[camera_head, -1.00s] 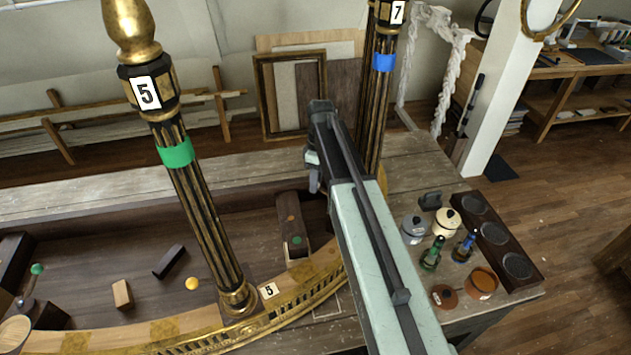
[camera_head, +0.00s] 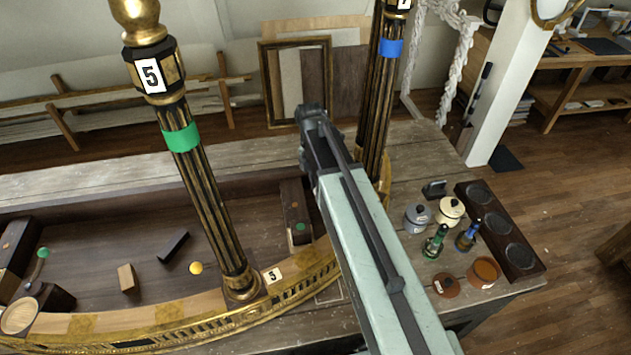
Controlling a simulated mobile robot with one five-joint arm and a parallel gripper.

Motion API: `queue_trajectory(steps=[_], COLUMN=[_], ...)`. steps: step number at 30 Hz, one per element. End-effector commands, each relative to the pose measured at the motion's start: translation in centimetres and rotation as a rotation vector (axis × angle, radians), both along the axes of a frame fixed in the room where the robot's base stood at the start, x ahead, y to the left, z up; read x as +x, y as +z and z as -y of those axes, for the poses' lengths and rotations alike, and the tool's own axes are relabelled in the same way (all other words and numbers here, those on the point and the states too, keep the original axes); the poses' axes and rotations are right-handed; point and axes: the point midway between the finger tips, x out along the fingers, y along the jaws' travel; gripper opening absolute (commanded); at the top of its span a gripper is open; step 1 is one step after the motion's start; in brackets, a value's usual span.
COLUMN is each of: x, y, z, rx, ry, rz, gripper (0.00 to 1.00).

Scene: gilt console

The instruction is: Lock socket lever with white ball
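No lever with a white ball shows in this view. A lever with a green ball (camera_head: 43,253) stands at the far left on a dark block inside the curved gilt console (camera_head: 190,325). A small yellow ball (camera_head: 196,268) lies on the console's floor. Fluted column 5 (camera_head: 205,205), with a green band, stands at the front rim. Column 7 (camera_head: 376,110), with a blue band, stands farther back, partly behind my arm. My gripper (camera_head: 308,165) is around the far end of my arm, left of column 7; its fingers are not clear, and it seems to touch nothing.
Loose dark (camera_head: 173,246) and light (camera_head: 128,279) blocks lie inside the console. Two lidded pots, two small bottles, brown dishes and a dark rack (camera_head: 520,262) crowd the bench at right. A framed panel (camera_head: 295,80) leans at the back. Bare bench (camera_head: 415,150) lies right of column 7.

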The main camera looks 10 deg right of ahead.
Motion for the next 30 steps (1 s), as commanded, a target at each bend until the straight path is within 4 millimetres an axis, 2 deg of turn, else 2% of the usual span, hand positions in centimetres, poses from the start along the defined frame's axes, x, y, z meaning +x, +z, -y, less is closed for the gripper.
queue_trajectory(steps=[3, 12, 21, 30], x=[-1.3, -3.6, -4.8, -5.2], y=[0.0, 0.0, 0.0, 0.0], z=[0.3, 1.3, 2.4, 3.0], rx=[-0.001, -0.002, -0.001, -0.002], ry=[0.107, 0.373, 0.559, 0.641], rz=[0.0, 0.0, -0.001, 0.001], gripper=[0.0, 0.0, 0.0, 0.0])
